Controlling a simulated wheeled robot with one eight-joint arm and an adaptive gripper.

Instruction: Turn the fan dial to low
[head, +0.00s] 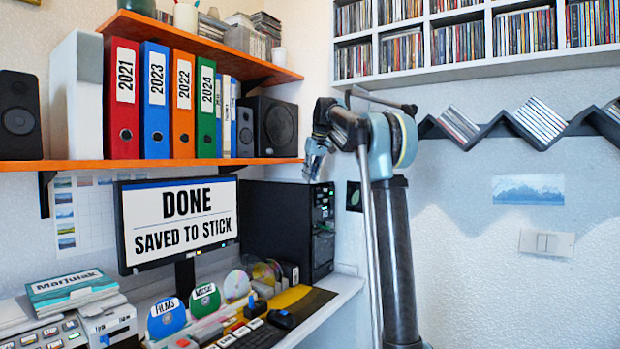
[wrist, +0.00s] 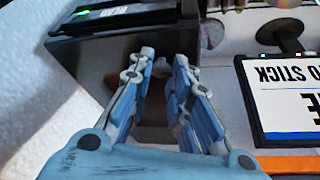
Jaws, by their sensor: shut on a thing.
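The black computer tower (head: 285,228) stands on the desk beside the monitor. My gripper (head: 314,172) is at the top front edge of the tower in the head view, fingers pointing down. In the head view the dial is hidden behind my gripper. Small green lights show on the tower's front.
The monitor (head: 180,222) reads "DONE SAVED TO STICK". An orange shelf (head: 160,164) with binders and speakers is close above and left of my gripper. Discs and a keyboard (head: 255,335) lie on the desk. A zigzag disc rack (head: 485,130) is on the right wall.

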